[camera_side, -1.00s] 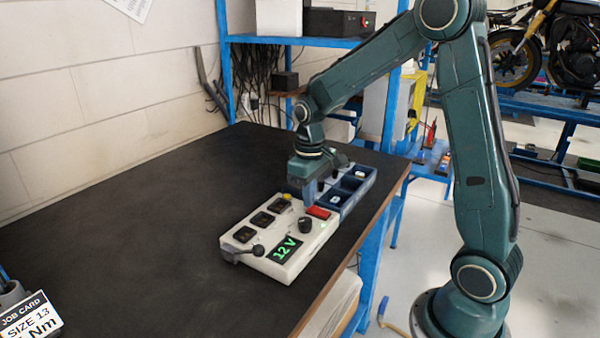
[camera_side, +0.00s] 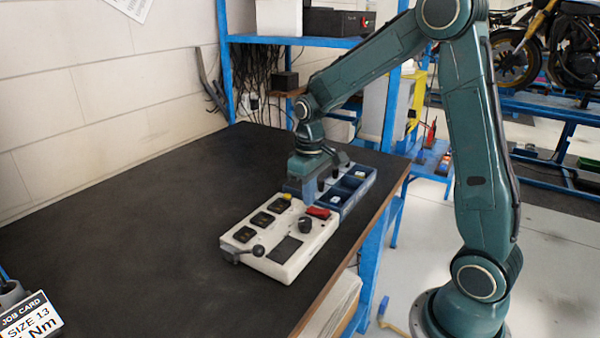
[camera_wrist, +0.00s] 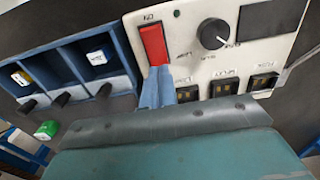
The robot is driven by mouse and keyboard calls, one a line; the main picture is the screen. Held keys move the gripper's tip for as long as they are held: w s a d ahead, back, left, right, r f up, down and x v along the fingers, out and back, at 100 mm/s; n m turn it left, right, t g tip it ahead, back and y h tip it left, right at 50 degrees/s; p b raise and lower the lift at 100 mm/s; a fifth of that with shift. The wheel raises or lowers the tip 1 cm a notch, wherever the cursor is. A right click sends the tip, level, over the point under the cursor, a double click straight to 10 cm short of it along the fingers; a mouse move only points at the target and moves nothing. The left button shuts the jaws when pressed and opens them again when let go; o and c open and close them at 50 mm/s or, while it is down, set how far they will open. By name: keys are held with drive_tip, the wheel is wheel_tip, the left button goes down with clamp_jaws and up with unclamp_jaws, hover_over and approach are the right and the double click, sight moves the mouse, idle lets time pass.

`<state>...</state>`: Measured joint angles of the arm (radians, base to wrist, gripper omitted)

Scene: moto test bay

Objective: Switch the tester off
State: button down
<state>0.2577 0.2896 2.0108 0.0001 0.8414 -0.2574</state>
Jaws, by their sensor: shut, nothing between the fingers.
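The white tester (camera_side: 280,235) lies on the dark bench top, and its display (camera_side: 286,249) is dark. Its red rocker switch (camera_side: 318,212) is at the far right end of the panel; it also shows in the wrist view (camera_wrist: 153,44). A black knob (camera_side: 305,225) sits beside the switch. My gripper (camera_side: 307,200) is shut and empty, low over the switch end of the tester. In the wrist view the closed fingertips (camera_wrist: 158,72) are at the lower end of the red switch; whether they touch it I cannot tell. The small lamp (camera_wrist: 177,14) by the switch looks dull.
A blue divided tray (camera_side: 345,203) with small items stands right behind the tester, close to my gripper. The bench top (camera_side: 150,240) left of the tester is clear. A job card (camera_side: 30,318) stands at the front left.

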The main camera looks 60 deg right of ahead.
sight(310, 209)
wheel_tip(310, 209, up, 6)
idle(0.7)
drive_tip(key=shift+s+r, duration=0.1)
drive_tip(key=s+a+r+t, duration=0.2)
drive_tip(key=s+a, duration=0.3)
drive_tip(key=s, duration=0.4)
drive_tip(key=s+a+r+t, duration=0.3)
drive_tip(key=s+a+r, duration=0.1)
drive_tip(key=s, duration=0.6)
drive_tip(key=shift+s+a+r+t, duration=0.15)
drive_tip(key=shift+a+r+t, duration=0.15)
drive_tip(key=shift+a, duration=0.1)
idle(0.7)
